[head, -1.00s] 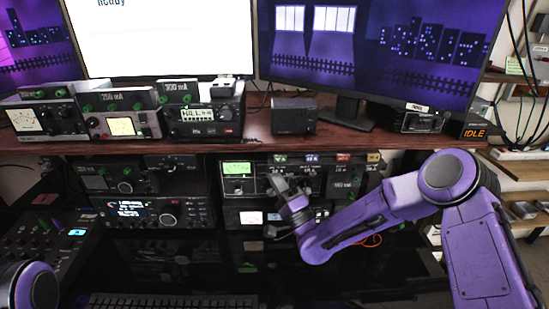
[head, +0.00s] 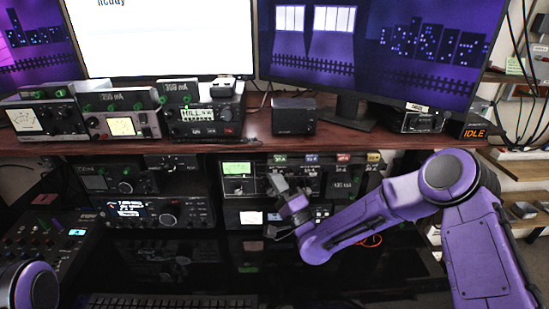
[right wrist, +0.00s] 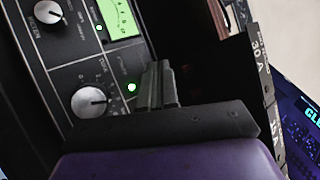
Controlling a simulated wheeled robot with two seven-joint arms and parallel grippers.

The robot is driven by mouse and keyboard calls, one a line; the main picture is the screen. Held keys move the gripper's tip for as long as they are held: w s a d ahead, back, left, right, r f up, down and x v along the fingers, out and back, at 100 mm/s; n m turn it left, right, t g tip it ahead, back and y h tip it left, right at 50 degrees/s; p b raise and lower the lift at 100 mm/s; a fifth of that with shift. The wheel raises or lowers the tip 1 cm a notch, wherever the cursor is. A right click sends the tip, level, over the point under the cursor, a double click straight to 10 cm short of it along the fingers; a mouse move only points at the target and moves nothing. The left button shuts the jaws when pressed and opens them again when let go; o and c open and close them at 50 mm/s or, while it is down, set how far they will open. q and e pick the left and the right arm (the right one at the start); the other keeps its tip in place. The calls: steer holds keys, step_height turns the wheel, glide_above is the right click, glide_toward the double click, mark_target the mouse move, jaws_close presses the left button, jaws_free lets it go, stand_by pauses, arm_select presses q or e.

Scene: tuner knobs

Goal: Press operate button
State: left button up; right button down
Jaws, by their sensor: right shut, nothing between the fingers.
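The tuner panel (head: 240,185) sits on the shelf below the desk top, with a lit green meter (head: 237,168). In the right wrist view the green meter (right wrist: 119,18) is at the top, above a large knob (right wrist: 89,102) and a small lit white button (right wrist: 131,87). Another knob (right wrist: 47,12) is at the upper left. No operate label is readable. My right gripper (head: 274,184) is in front of the tuner's right part; in the right wrist view its shut, empty fingers (right wrist: 158,82) are just right of the lit button. Whether they touch the panel is unclear. My left gripper is out of view.
An amber IDLE display (head: 474,133) stands at the desk's right end. Radios (head: 205,117) with meters line the desk top at left. A keyboard (head: 170,301) lies at the bottom. Labelled units (head: 342,158) sit right of the tuner, close to my gripper.

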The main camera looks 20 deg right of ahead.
stand_by(0.6)
steer(key=shift+w+d, duration=0.1)
steer(key=shift+w, duration=0.35)
steer(key=shift+w+b, duration=0.1)
steer(key=shift+b, duration=0.2)
steer(key=shift+s, duration=0.35)
steer(key=shift+s+b, duration=0.2)
steer(key=shift+b, duration=0.1)
